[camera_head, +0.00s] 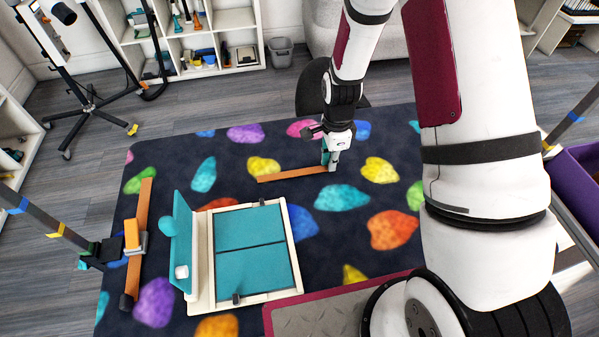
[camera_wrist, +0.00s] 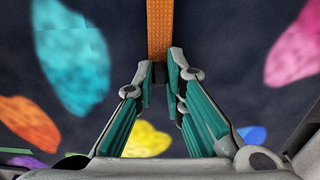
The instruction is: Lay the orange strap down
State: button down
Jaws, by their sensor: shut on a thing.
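The orange strap (camera_head: 290,174) is a long flat band over the dark patterned rug in the head view, stretching left from my gripper (camera_head: 331,163). In the wrist view the orange strap (camera_wrist: 160,30) runs from the top edge down to the fingertips. My gripper (camera_wrist: 161,78) is shut on its near end. The strap looks straight and close to the rug. I cannot tell whether it touches the rug along its length.
A white-framed box with teal panels (camera_head: 250,245) and a raised teal flap (camera_head: 182,240) stands on the rug (camera_head: 330,260). Another orange band (camera_head: 145,205) with a buckle lies at the left. A purple bin (camera_head: 580,185) is at the right. The rug around the strap is clear.

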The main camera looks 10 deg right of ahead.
jog(key=shift+r+p, duration=1.25)
jog(key=shift+r, duration=1.25)
